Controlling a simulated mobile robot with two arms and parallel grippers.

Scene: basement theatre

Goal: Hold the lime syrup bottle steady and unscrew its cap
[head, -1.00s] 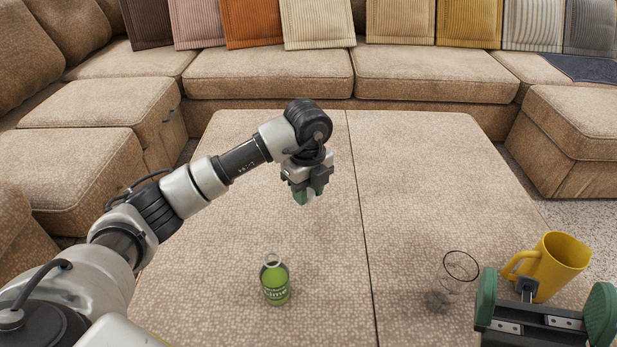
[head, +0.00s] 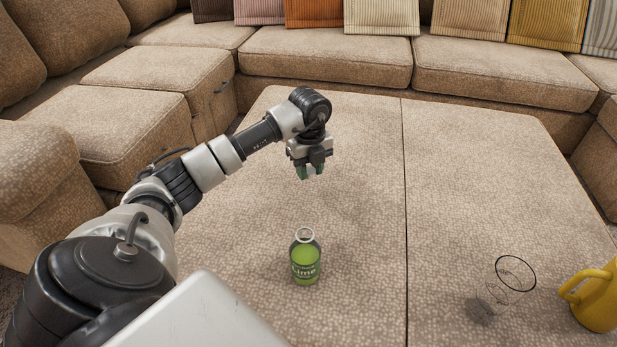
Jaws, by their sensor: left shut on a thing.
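The lime syrup bottle (head: 305,265) stands upright on the padded tan table, left of its seam. It is green with a lime label, and its top shows a pale ring like an open neck, with no cap visible on it. My left gripper (head: 311,174), with green finger pads, is above and beyond the bottle in the picture, clear of it and pointing down. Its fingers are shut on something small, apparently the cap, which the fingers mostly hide. My right gripper is not in view.
A clear glass (head: 514,275) is on the table to the right, with a yellow mug (head: 597,298) beside it at the right edge. A brown sectional sofa (head: 325,60) surrounds the table (head: 365,200). The table's middle is free.

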